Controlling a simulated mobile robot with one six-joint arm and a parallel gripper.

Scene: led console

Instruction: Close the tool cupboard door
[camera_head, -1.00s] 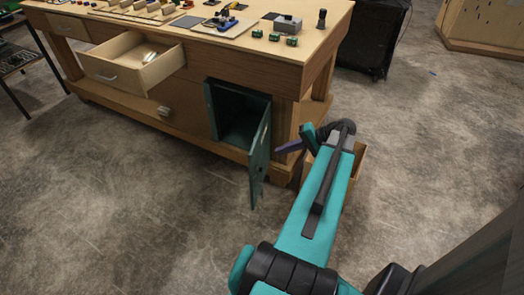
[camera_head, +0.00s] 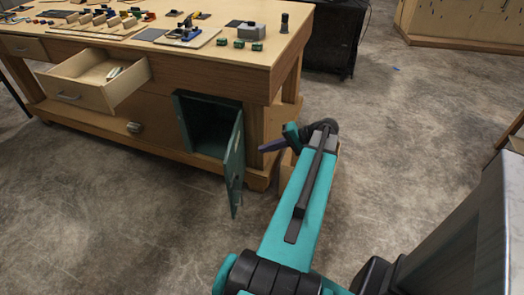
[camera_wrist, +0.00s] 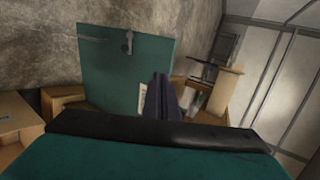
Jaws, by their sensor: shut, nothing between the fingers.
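The tool cupboard (camera_head: 180,118) is a dark green box set under the bench top, with its inside showing. Its green door (camera_head: 234,168) stands open, swung out toward me. My gripper (camera_head: 264,148) is just right of the door, its dark fingers pointing left toward it; a small gap shows between them in the head view. In the wrist view the door (camera_wrist: 110,75) is a broad green panel with a metal handle (camera_wrist: 128,42). The shut, empty fingers (camera_wrist: 161,82) overlap its lower right edge there; I cannot tell contact from this view.
The wooden workbench (camera_head: 200,60) carries small parts and boards. An open drawer (camera_head: 80,92) juts out left of the cupboard. The bench leg is close behind my gripper. A grey metal body (camera_head: 450,235) stands at the right. The concrete floor in front of the door is clear.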

